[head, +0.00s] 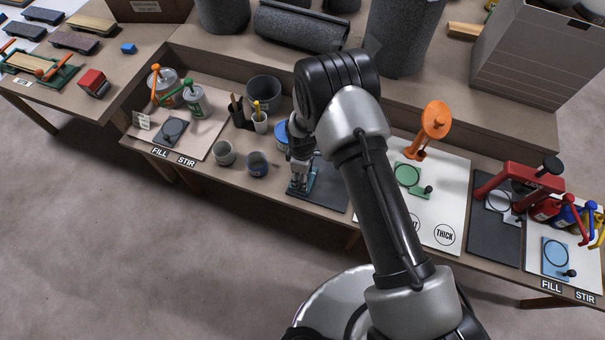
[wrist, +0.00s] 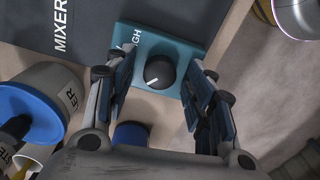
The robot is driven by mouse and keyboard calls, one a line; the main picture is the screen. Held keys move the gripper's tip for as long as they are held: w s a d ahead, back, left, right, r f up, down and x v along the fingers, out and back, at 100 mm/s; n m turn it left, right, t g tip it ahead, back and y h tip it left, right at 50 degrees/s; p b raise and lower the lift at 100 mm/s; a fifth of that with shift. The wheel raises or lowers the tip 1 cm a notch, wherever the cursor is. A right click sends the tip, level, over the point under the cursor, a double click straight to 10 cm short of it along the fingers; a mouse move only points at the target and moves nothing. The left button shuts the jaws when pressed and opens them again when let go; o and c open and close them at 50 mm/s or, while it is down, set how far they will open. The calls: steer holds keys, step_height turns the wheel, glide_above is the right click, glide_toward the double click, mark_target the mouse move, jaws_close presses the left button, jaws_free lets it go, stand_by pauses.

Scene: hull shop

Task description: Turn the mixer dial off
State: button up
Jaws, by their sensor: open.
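The mixer dial (wrist: 160,71) is a round black knob with a white pointer line, on a teal base (wrist: 186,52) with lettering ending in "GH". In the wrist view the pointer slants to the lower left. My gripper (wrist: 160,100) is open, its two fingers to the left and right of the dial with gaps; I cannot tell any contact. In the head view my gripper (head: 299,188) is over the teal base at the bench's front edge and hides the dial. The dark mat (wrist: 85,28) beside it is marked "MIXER".
A blue-lidded container (wrist: 28,112) stands left of my gripper in the wrist view. In the head view, grey cups (head: 224,154) stand left of the dial, and a white board (head: 445,195) with an orange device (head: 434,122) is to the right. The floor in front is clear.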

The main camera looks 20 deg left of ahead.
steer(key=shift+r, duration=0.1)
step_height(320, 180, up, 12)
stand_by(0.5)
stand_by(0.4)
steer(key=s+d+r+m+t, duration=0.1)
steer(key=d+r+m, duration=0.45)
steer(key=r, duration=0.75)
steer(key=s+d+r+m+t, duration=0.1)
steer(key=d+r+m, duration=0.2)
steer(key=d+r, duration=0.8)
steer(key=s+d+r+m+t, duration=0.1)
steer(key=s+d+r+m, duration=0.4)
steer(key=s, duration=0.4)
steer(key=s+d+r+m+t, duration=0.1)
steer(key=s+d+r+m, duration=0.3)
steer(key=s, duration=0.5)
step_height(320, 180, up, 2)
steer(key=shift+d+r+m+t, duration=0.1)
steer(key=shift+d+m+t, duration=0.25)
steer(key=shift+d, duration=0.5)
